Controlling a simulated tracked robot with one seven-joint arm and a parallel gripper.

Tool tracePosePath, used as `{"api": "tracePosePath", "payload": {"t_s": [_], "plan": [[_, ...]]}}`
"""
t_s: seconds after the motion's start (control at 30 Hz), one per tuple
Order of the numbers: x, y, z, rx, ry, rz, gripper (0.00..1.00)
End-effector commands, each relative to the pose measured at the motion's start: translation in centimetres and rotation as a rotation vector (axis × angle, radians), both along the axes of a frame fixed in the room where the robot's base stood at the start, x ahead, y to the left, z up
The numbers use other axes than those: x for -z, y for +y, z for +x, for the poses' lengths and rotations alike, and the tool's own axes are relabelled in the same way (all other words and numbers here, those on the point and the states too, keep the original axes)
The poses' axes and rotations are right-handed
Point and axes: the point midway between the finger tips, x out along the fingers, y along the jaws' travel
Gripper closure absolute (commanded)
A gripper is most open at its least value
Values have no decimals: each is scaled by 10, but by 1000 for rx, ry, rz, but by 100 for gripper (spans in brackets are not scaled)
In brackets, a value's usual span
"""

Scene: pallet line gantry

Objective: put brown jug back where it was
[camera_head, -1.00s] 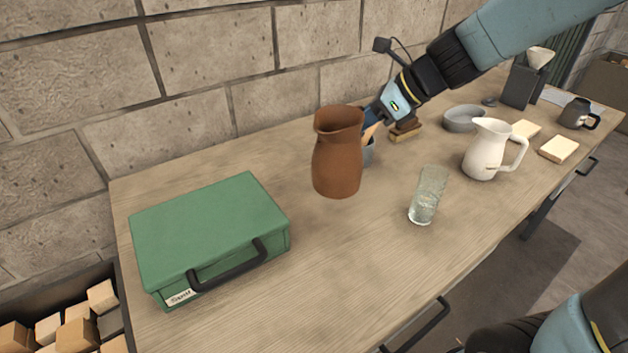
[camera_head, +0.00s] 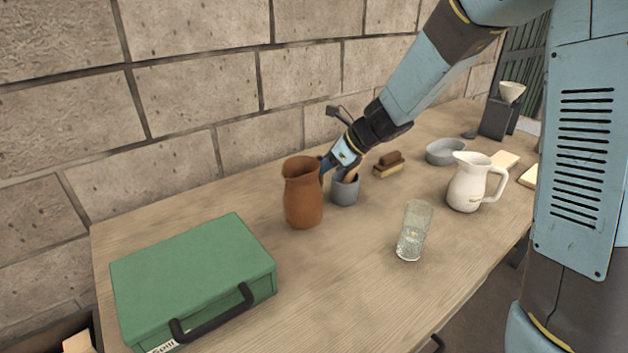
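The brown jug (camera_head: 303,195) is upright on the left half of the wooden table (camera_head: 340,290), behind the green box and left of the grey cup. My gripper (camera_head: 326,165) is at the upper right side of the jug, by its rim, coming in from the right. The fingertips are mostly hidden by the jug, but the gripper appears shut on it. I cannot tell whether the jug's base touches the table or hangs just above it.
A green box (camera_head: 185,265) lies front left. A grey cup (camera_head: 345,192) with brushes stands close right of the jug. A glass (camera_head: 413,232), white pitcher (camera_head: 467,185), grey bowl (camera_head: 444,151) and brush (camera_head: 388,165) are farther right. A brick wall (camera_head: 195,100) runs behind.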

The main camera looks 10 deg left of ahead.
Motion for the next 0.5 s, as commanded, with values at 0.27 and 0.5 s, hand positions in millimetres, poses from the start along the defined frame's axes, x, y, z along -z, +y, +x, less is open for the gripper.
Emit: {"api": "tracePosePath", "payload": {"t_s": [0.27,0.5], "plan": [[13,6,10,0,0,1,100],[41,7,13,1,2,0,100]]}}
